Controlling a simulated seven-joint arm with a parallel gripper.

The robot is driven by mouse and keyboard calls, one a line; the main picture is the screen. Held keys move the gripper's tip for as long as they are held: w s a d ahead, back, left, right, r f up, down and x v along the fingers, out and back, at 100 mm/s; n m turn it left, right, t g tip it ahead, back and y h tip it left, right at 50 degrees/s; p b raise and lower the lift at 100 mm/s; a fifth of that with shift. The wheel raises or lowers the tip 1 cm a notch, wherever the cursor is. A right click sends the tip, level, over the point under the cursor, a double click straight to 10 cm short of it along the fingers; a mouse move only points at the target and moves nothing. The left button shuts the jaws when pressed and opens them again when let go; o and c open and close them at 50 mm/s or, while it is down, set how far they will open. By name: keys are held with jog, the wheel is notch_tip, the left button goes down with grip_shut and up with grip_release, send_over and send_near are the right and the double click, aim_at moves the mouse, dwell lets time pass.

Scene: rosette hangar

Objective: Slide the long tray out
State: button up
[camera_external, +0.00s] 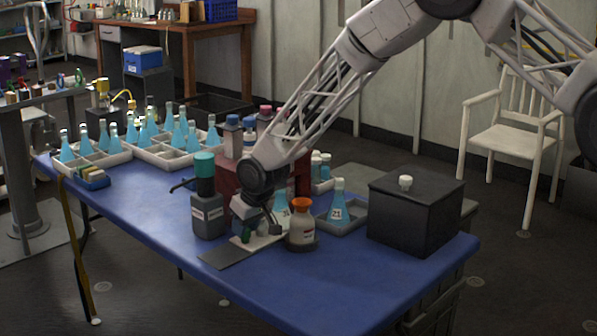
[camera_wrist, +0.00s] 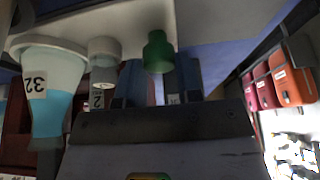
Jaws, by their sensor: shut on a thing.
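A long pale tray (camera_external: 257,243) lies low on the blue table, largely hidden behind my arm. Its pale surface (camera_wrist: 225,45) fills the top of the wrist view, which looks upside down. My gripper (camera_external: 258,222) is down at the tray.
An orange-capped jar (camera_external: 302,225) stands just right of my gripper, a green-topped device (camera_external: 207,205) just left. A flask (camera_external: 338,207) and a black box (camera_external: 405,213) stand further right. Compartment trays (camera_external: 100,164) with blue flasks are at left.

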jog(key=shift+s+a, duration=3.45)
jog(key=shift+a, duration=0.05)
jog(key=o, duration=0.7)
jog(key=shift+r, duration=0.15)
notch_tip(320, 180, up, 7)
dwell(0.5)
dwell(0.5)
